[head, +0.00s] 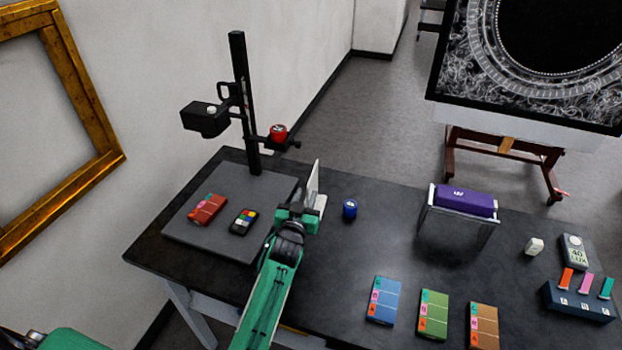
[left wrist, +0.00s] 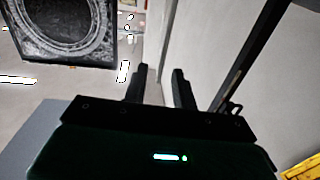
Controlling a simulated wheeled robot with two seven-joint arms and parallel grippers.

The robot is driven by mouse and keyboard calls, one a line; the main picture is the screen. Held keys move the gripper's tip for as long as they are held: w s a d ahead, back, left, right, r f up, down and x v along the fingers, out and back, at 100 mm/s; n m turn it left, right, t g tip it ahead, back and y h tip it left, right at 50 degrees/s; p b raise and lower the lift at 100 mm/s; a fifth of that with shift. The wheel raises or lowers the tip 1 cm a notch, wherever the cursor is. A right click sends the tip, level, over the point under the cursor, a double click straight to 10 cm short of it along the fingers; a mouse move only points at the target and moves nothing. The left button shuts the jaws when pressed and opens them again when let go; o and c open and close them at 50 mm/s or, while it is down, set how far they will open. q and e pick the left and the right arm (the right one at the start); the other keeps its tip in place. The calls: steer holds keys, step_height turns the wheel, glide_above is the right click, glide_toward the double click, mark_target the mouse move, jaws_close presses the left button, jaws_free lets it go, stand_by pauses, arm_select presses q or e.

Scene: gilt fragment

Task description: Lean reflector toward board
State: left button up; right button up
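The reflector (head: 314,186) is a thin white panel standing close to upright on a pale foot at the right edge of the grey board (head: 222,247). The board lies flat on the black table, with a black column at its back. My left gripper (head: 298,212) is low at the near side of the reflector and covers part of its lower end. In the left wrist view, the two dark fingers (left wrist: 160,86) are apart, with no clearly visible object between them. I cannot tell whether they touch the reflector. My right gripper is not in view.
The column (head: 240,105) carries a camera and a red-topped part. A red item (head: 206,210) and a colour chart (head: 243,221) lie on the board. A blue jar (head: 350,209) stands right of the reflector, with a purple cushion (head: 464,200) on a stand farther right.

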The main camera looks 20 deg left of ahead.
mark_target(311, 181)
arm_select(q)
steer(key=w, duration=0.4)
steer(key=w+p, duration=0.1)
steer(key=w, duration=0.1)
steer(key=shift+w+a, duration=0.25)
steer(key=shift+w, duration=0.15)
jaws_close()
